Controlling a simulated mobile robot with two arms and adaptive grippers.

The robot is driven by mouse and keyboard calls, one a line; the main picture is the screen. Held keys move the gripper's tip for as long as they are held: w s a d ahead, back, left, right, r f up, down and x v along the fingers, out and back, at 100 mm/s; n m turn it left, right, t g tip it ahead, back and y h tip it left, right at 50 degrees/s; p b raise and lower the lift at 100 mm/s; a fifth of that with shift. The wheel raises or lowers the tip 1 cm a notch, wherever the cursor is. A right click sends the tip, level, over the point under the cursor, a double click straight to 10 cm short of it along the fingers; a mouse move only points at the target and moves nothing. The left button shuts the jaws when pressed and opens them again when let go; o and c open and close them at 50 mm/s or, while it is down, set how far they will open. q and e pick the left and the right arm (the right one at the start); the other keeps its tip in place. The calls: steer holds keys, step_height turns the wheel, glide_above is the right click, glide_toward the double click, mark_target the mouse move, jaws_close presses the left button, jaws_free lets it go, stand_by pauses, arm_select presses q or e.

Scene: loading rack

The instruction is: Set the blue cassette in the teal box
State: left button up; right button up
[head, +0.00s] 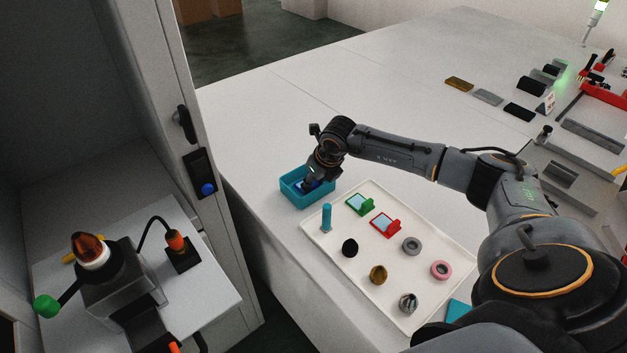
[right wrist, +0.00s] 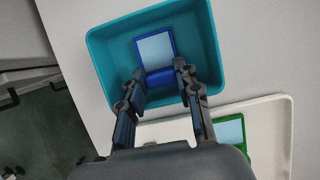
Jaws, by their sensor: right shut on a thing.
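The teal box (head: 306,201) stands on the white table, left of the white tray. It also shows in the right wrist view (right wrist: 209,45). The blue cassette (right wrist: 155,48), a blue frame with a pale window and a blue grip edge, is inside the box walls as seen from above. My right gripper (right wrist: 160,74) has its two fingers at the sides of the cassette's grip edge and is shut on it. In the head view this gripper (head: 310,182) reaches down into the box and hides most of the cassette. I cannot tell whether the cassette touches the box floor. My left gripper is not in view.
The white tray (head: 318,238) holds a green cassette (head: 360,204), a red cassette (head: 386,225), a teal cylinder (head: 326,217) and several rings and round pieces. An open cabinet (head: 190,90) with a knobbed device stands left. The table behind the box is clear.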

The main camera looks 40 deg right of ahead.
steer(key=shift+f, duration=0.2)
steer(key=o, duration=1.1)
steer(key=shift+r, duration=0.1)
steer(key=shift+c, duration=0.2)
steer(key=shift+r, duration=0.3)
steer(key=shift+s+r, duration=0.1)
steer(key=shift+r, duration=0.15)
steer(key=b+v, duration=0.2)
steer(key=v, duration=0.9)
steer(key=shift+b, duration=0.35)
steer(key=shift+a, duration=0.1)
